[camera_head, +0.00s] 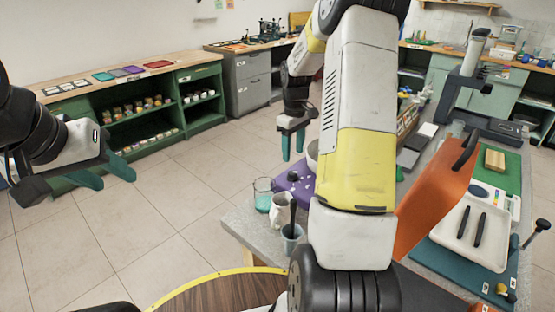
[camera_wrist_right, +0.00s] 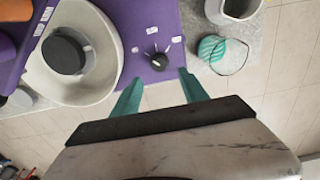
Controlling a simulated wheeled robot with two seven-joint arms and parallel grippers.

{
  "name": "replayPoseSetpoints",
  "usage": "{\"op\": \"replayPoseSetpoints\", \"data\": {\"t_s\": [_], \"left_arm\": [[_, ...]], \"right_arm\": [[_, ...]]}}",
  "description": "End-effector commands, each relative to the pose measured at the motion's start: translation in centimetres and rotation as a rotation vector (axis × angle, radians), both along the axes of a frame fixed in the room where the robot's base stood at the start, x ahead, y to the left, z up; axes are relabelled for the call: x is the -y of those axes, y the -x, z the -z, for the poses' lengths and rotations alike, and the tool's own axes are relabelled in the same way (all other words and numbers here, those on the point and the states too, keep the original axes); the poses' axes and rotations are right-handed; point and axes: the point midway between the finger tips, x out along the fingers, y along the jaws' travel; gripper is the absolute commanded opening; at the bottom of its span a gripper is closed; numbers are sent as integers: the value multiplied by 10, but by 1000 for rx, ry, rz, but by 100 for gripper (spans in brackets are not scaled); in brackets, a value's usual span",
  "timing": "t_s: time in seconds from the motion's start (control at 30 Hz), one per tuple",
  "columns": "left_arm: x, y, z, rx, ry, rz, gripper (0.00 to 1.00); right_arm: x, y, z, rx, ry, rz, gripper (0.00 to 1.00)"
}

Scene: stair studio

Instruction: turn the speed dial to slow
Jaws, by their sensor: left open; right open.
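The speed dial (camera_wrist_right: 158,61) is a black knob with a pointer on a purple panel (camera_wrist_right: 148,18), with small white labels around it. In the head view the purple panel (camera_head: 283,186) sits at the counter's near left corner. A pale round basin with a dark wheel head (camera_wrist_right: 66,52) stands beside the dial. My right gripper (camera_wrist_right: 160,93) is open and empty, its teal fingers below the dial in the wrist view and apart from it. In the head view this gripper (camera_head: 292,152) hangs above the panel. My left gripper (camera_head: 105,176) is open and empty over the floor.
A beaker with teal liquid (camera_head: 263,191), a white mug (camera_head: 279,215) and a cup with a dark-handled tool (camera_head: 291,240) stand close to the panel. An orange slab (camera_head: 430,205) and a white tray (camera_head: 464,240) are further right. The floor at left is clear.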

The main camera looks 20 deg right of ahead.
Motion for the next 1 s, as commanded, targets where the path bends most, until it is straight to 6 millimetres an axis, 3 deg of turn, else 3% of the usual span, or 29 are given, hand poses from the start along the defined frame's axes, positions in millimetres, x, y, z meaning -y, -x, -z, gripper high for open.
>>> {"op": "replayPoseSetpoints", "data": {"t_s": [0.5,0.9,1.0], "left_arm": [[0,0,0,0,0,0,44],[0,0,0,0,0,0,44],[0,0,0,0,0,0,44]], "right_arm": [[1,-1,72,-6,-1,-3,52],[1,-1,80,-4,0,-3,52],[1,-1,80,-4,0,-3,32]]}}
